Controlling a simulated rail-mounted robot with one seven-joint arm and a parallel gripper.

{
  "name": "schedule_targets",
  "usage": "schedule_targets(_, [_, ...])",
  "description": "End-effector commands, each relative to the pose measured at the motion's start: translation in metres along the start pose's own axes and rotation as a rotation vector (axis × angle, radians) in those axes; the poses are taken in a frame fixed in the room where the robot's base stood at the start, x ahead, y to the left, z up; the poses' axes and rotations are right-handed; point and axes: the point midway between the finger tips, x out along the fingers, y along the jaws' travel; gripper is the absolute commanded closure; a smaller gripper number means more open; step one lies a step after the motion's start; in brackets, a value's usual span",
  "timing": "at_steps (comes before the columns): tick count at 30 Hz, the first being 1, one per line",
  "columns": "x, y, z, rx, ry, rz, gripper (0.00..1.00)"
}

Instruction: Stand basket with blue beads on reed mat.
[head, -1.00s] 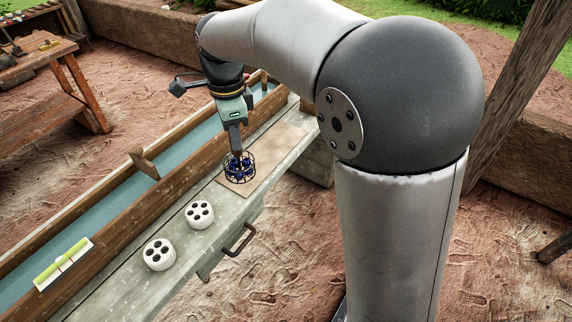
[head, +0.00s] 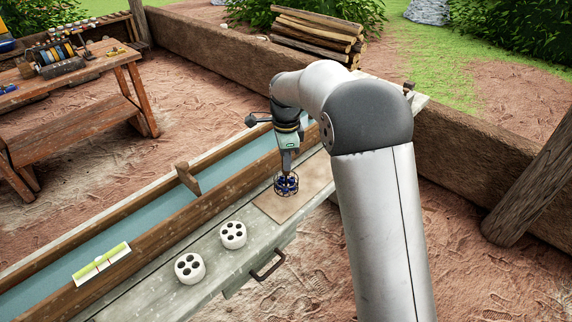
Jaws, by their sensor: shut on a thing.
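The basket with blue beads (head: 286,189) is a small dark wire cage with blue inside. It looks upright. My gripper (head: 286,172) points down from above and is shut on the top of the basket. The reed mat (head: 267,206) is a flat tan rectangle on the grey bench. The fingertips are small and partly hidden by the basket's top.
Two white blocks with dark holes (head: 233,235) (head: 190,268) stand on the bench left of the mat. A wooden water trough (head: 150,222) runs behind, with an upright wooden paddle (head: 187,178) and a green-tubed level (head: 101,262). A dark handle (head: 268,268) sticks out in front.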

Motion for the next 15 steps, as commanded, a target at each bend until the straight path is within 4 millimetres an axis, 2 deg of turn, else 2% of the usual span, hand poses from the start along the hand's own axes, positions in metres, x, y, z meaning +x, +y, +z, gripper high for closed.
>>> schedule_targets(3, [0.008, -0.006, -0.001, 0.001, 0.000, 0.001, 1.00])
schedule_targets(9, [0.035, -0.005, -0.001, 0.000, 0.000, 0.001, 1.00])
schedule_targets(15, [0.036, -0.005, -0.001, 0.000, 0.000, -0.001, 1.00])
